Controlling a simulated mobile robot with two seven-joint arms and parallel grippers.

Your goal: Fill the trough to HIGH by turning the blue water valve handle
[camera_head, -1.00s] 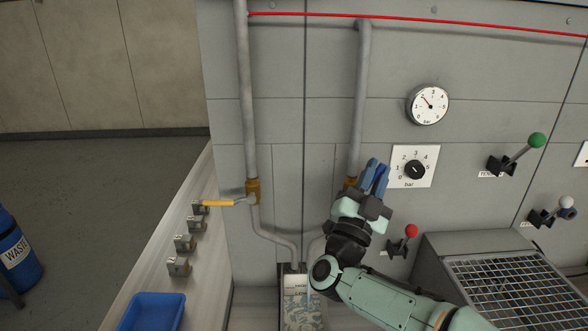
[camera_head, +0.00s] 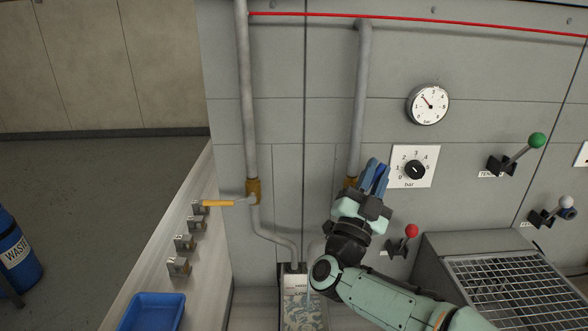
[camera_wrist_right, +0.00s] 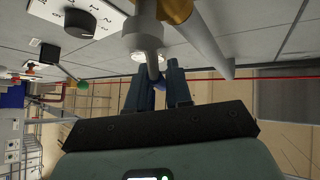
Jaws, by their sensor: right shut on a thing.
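My right gripper (camera_head: 376,178) is shut on the blue water valve handle, at the brass valve (camera_head: 350,183) on the right pipe. The fingers hide most of the handle in the head view. In the right wrist view, a bit of the blue handle (camera_wrist_right: 160,98) shows between the fingers (camera_wrist_right: 163,88), below the grey valve stem (camera_wrist_right: 146,42). The trough (camera_head: 303,312) is a narrow tank at the wall's foot, with a mottled grey surface inside. Its small level markings are too small to read. My left gripper is out of view.
A yellow-handled valve (camera_head: 220,203) sits on the left pipe. A pressure dial (camera_head: 427,104), a black knob (camera_head: 414,169) and a red-ball lever (camera_head: 411,231) are close right of my gripper. A blue tray (camera_head: 153,311) stands at lower left.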

